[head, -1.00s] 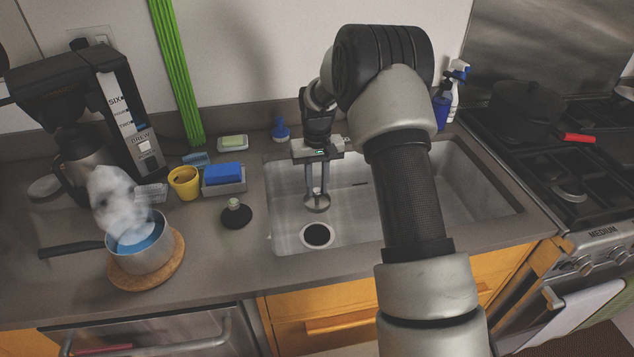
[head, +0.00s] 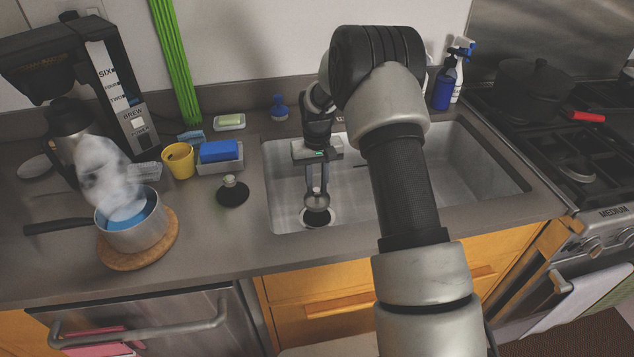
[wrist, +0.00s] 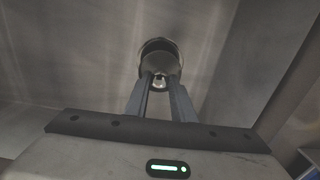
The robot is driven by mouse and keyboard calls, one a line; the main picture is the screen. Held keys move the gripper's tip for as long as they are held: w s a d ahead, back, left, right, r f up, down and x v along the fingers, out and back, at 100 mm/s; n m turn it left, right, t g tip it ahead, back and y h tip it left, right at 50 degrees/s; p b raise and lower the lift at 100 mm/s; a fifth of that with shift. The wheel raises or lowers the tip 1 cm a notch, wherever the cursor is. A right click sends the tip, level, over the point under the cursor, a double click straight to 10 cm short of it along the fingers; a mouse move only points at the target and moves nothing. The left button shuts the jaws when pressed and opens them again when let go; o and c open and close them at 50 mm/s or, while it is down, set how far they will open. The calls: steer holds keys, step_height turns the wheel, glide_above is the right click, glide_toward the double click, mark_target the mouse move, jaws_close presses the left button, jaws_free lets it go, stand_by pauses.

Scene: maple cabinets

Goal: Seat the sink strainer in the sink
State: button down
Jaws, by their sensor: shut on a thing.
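My gripper (head: 318,192) points down into the left part of the sink (head: 285,212) and is shut on the round metal sink strainer (head: 317,202). In the wrist view the strainer (wrist: 158,64) shows beyond my fingertips (wrist: 161,82), which grip its small knob. The dark drain hole (head: 317,218) in the sink floor is partly hidden behind the strainer. The strainer overlaps the drain's back part in the head view. I cannot tell whether it touches the drain rim.
A dark round stopper (head: 232,192) lies on the counter left of the sink. Further left are a sponge holder (head: 220,162), a yellow cup (head: 179,160) and a steaming pot (head: 135,228) on a cork mat. A stove (head: 560,150) stands right. The sink's right part is clear.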

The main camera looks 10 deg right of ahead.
mark_target(317, 202)
steer(key=shift+f+b, duration=1.65)
steer(key=shift+f, duration=1.25)
steer(key=c, duration=1.4)
jaws_free()
steer(key=shift+c, duration=0.2)
